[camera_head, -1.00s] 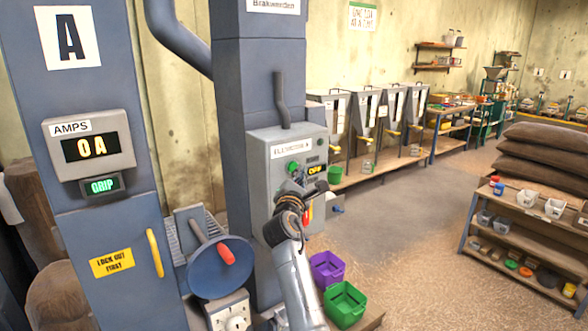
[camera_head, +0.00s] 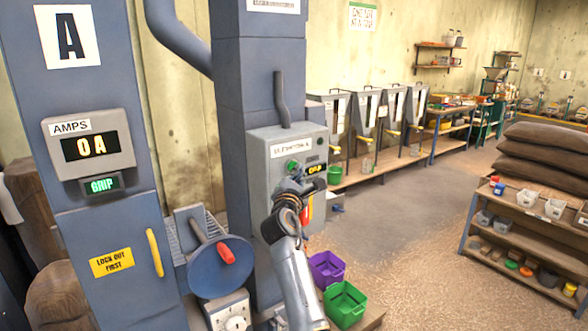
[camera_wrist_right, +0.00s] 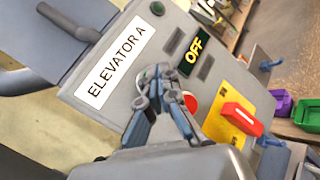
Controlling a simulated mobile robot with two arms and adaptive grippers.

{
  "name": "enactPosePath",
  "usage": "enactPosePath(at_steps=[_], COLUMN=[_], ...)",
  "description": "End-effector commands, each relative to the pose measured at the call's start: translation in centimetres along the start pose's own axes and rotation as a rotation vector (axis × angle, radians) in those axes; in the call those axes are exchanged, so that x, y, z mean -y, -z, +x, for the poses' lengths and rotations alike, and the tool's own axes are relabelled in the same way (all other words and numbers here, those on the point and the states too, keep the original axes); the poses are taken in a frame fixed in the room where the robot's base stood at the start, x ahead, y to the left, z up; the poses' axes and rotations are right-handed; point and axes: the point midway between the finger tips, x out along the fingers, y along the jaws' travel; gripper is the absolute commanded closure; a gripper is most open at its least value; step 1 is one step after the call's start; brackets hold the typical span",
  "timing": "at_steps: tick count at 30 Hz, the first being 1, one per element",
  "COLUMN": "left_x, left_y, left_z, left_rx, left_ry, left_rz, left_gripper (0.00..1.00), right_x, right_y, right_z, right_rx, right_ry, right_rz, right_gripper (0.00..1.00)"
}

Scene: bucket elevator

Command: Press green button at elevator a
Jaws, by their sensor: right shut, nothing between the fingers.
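The control box of elevator A (camera_head: 262,150) is grey, with an "ELEVATOR A" label (camera_wrist_right: 115,62). The green button (camera_head: 293,165) sits below the label, at the left of the box face in the head view. My right gripper (camera_head: 299,180) is shut and empty, just below and in front of the button. In the wrist view its fingertips (camera_wrist_right: 153,86) are close over the panel and hide much of the button area; I cannot tell whether they touch. The display (camera_wrist_right: 194,50) reads OFF. My left gripper is not in view.
A red button (camera_wrist_right: 190,103) is partly hidden beside the fingers. A red switch (camera_wrist_right: 242,118) sits on a yellow plate. Purple (camera_head: 326,268) and green (camera_head: 345,303) bins stand below the box. A cabinet marked A (camera_head: 100,230) reads 0 A. Open floor lies right.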

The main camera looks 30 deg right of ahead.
Motion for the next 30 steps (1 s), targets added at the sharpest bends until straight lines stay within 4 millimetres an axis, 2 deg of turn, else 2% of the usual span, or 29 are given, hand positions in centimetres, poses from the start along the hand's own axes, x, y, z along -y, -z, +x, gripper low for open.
enactPosePath(at_steps=[30], left_x=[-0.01], left_y=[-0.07], left_z=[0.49], left_rx=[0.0], left_ry=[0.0], left_rz=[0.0], left_gripper=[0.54], right_x=[-0.41], right_y=[0.43], right_z=[0.57], right_rx=[0.0], right_ry=[0.0], right_rz=[0.001], right_gripper=[1.0])
